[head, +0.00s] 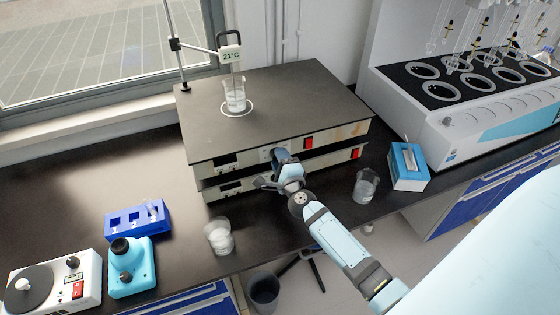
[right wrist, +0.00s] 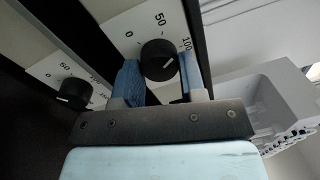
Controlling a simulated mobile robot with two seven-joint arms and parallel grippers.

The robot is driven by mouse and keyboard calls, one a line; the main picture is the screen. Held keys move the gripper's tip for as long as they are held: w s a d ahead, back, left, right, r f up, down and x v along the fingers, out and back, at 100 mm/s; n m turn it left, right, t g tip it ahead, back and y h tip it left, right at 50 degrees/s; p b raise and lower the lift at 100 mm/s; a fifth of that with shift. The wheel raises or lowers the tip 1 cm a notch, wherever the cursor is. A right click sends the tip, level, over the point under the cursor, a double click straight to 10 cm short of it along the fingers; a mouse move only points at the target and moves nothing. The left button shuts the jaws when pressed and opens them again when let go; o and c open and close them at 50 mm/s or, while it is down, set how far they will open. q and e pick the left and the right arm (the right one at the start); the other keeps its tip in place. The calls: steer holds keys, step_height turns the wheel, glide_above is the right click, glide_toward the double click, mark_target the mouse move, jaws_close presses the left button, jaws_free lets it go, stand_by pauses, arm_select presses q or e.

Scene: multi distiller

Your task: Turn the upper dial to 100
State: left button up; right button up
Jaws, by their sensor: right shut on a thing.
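Two flat hot plates are stacked on the bench, the upper hot plate (head: 300,90) over the lower hot plate (head: 325,160). The upper dial (right wrist: 158,56), a black knob on a white panel marked 0, 50 and 100, sits between the fingers of my right gripper (right wrist: 159,76). The gripper is shut on it. The dial's short white mark points up and right, towards the 100 side. In the head view my right gripper (head: 277,170) is at the front of the stack and mostly hides the dial. The lower dial (right wrist: 74,93) is free. My left gripper is not in view.
A beaker (head: 234,95) stands on the upper plate, under a stand's 23°C display (head: 230,53). Beakers (head: 219,237) (head: 366,186) stand left and right of my right arm. A blue box (head: 408,166) is at right.

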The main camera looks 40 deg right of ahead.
steer(key=shift+a+f+m+h+b, duration=0.1)
steer(key=shift+m+h+b, duration=0.3)
steer(key=shift+m, duration=2.6)
steer(key=o, duration=0.9)
steer(key=shift+o, duration=0.2)
steer(key=r+b+v, duration=0.1)
steer(key=b+v, duration=0.2)
steer(key=v, duration=1)
steer(key=shift+s+f, duration=0.25)
steer(key=shift+s, duration=0.15)
steer(key=shift+a, duration=0.1)
